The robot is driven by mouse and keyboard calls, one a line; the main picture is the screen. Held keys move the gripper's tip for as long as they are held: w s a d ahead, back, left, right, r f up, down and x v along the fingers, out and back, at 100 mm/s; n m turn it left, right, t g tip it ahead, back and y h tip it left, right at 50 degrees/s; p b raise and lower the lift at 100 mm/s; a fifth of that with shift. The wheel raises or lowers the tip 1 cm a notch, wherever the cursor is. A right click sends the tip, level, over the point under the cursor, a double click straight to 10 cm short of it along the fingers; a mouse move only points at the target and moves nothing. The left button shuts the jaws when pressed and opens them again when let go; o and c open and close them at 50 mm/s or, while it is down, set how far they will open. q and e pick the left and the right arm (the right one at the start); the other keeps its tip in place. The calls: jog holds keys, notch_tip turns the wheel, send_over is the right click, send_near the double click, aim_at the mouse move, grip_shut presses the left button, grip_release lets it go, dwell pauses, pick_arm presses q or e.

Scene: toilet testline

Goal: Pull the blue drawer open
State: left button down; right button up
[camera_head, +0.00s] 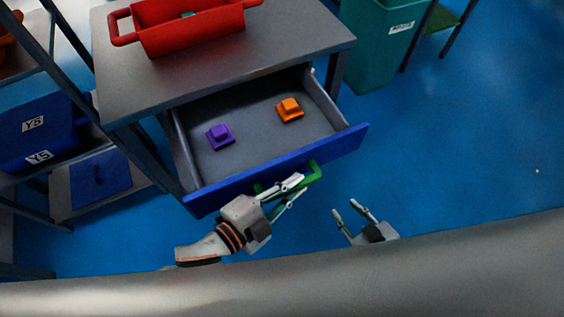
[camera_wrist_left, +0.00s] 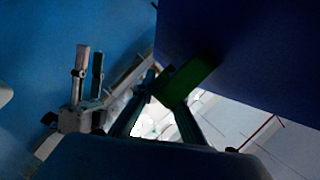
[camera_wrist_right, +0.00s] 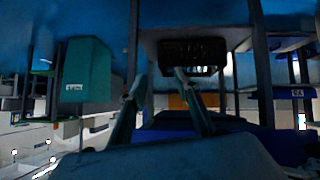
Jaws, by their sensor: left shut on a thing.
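The drawer with the blue front (camera_head: 335,148) stands pulled out from under a grey table. A purple block (camera_head: 220,137) and an orange block (camera_head: 289,109) lie inside it. A green handle (camera_head: 314,175) is on the drawer's front; it also shows in the left wrist view (camera_wrist_left: 187,80). My left gripper (camera_head: 292,190) is shut on the green handle. My right gripper (camera_head: 353,212) is open and empty, right of the left one and apart from the drawer.
A red bin (camera_head: 190,30) stands on the grey table top (camera_head: 290,45). A teal bin (camera_head: 375,50) stands on the right. A shelf with blue bins (camera_head: 40,120) is on the left. The blue floor (camera_head: 450,140) to the right is clear.

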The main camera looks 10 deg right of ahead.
pick_arm(q)
jog(key=s, duration=0.1)
jog(key=s+d, duration=0.1)
jog(key=s, duration=0.1)
jog(key=s+p, duration=0.1)
jog(key=shift+s+d, duration=0.25)
jog(key=c, duration=2)
grip_release()
jog(key=shift+c, duration=0.2)
jog(key=v, duration=1.2)
